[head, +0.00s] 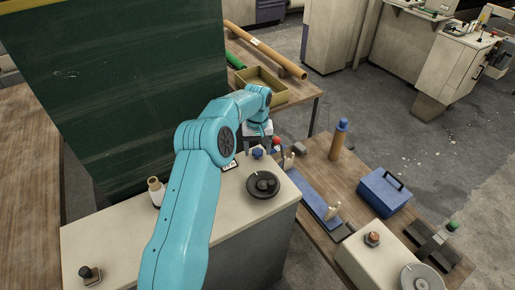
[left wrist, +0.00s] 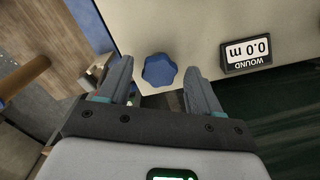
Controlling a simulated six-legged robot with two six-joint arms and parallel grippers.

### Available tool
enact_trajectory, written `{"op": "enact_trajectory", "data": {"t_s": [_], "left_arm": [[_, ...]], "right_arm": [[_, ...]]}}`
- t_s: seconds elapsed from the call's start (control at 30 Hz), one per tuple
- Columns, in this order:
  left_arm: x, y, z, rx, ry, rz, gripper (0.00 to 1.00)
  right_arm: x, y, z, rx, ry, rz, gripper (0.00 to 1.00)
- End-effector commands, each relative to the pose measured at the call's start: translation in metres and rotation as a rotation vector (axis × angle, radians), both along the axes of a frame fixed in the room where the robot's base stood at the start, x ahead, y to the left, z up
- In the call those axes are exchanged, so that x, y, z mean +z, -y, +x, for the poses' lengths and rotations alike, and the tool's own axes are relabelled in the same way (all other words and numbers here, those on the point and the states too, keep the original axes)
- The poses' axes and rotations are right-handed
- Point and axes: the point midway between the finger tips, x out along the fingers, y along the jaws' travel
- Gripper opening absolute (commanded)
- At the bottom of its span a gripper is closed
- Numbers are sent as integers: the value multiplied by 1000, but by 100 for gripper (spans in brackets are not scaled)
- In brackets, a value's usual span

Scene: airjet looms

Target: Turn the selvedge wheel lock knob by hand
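A blue lobed knob (left wrist: 159,70) sits on the pale machine face, beside a small display reading "WOUND 0.0 m" (left wrist: 247,53). In the head view the blue knob (head: 257,153) is near the far edge of the pale cabinet top, by the display (head: 229,166). My left gripper (left wrist: 160,77) is open, its fingers on either side of the knob in the picture; I cannot tell whether they touch it. In the head view my left gripper (head: 258,141) is small and partly hidden by its own arm. My right gripper is not in view.
A dark round disc (head: 263,185) lies on the cabinet top (head: 235,215), with a cream cone (head: 155,191) to its left. A red knob (head: 277,142) is close right of the gripper. A dark green panel (head: 130,90) rises behind. A wooden bench holds a blue box (head: 383,193).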

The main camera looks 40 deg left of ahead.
Motion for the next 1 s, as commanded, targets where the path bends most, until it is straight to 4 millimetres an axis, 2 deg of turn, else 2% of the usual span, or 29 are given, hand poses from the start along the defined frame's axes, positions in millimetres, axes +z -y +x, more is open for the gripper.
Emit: {"op": "enact_trajectory", "data": {"t_s": [0.23, 0.7, 1.0], "left_arm": [[9, 0, 0, -1, 0, 0, 64], [60, 1, 0, -2, 1, -1, 64], [60, 1, 0, -2, -1, -1, 64]], "right_arm": [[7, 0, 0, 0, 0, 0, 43], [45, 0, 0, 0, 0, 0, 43], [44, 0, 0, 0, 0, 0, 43]]}}
